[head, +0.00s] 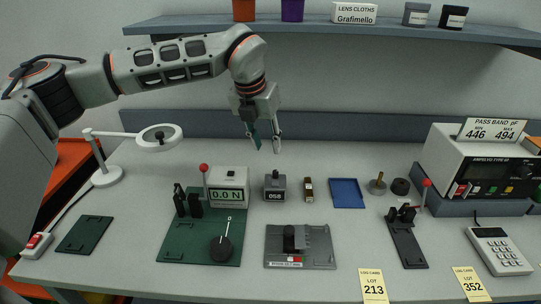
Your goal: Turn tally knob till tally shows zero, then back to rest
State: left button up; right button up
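The tally counter (275,191) is a small dark grey box on the bench in the head view, with a knob (275,175) on top. Its white window (274,196) seems to read 058. My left gripper (267,149) hangs above and a little behind the tally, pointing down. Its two fingers are apart with nothing visible between them, and they do not touch the knob. My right gripper is not in view.
A force gauge reading 0.0 N (228,185) on a green base (175,245) stands left of the tally. A small brown-and-metal item (308,190) and a blue tray (347,193) lie to its right. A grey fixture (322,248) sits in front. A shelf (330,30) runs above.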

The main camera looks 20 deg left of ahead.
aim_at(275, 171)
pick_arm(q)
jog(key=w+n+g+p, duration=0.1)
jog(key=n, duration=0.1)
jog(key=w+f+n+g+p, duration=0.1)
jog(key=n, duration=0.2)
jog(key=w+d+f+n+g+p, duration=0.1)
jog(key=n, duration=0.1)
jog(key=shift+w+d+f+n+y+p, duration=0.1)
jog(key=shift+f+n+y+p, duration=0.15)
jog(key=shift+n+y+p, duration=0.1)
jog(key=shift+f, duration=0.55)
notch_tip(275, 171, down, 6)
jog(key=shift+w+d+r+p, duration=0.1)
jog(key=shift+d+p, duration=0.05)
jog(key=shift+p, duration=0.4)
jog(key=shift+f, duration=0.6)
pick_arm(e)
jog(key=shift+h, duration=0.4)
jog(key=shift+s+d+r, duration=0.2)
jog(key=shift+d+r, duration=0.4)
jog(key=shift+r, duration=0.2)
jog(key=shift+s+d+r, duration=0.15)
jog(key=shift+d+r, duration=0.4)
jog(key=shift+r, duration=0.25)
pick_arm(q)
grip_shut()
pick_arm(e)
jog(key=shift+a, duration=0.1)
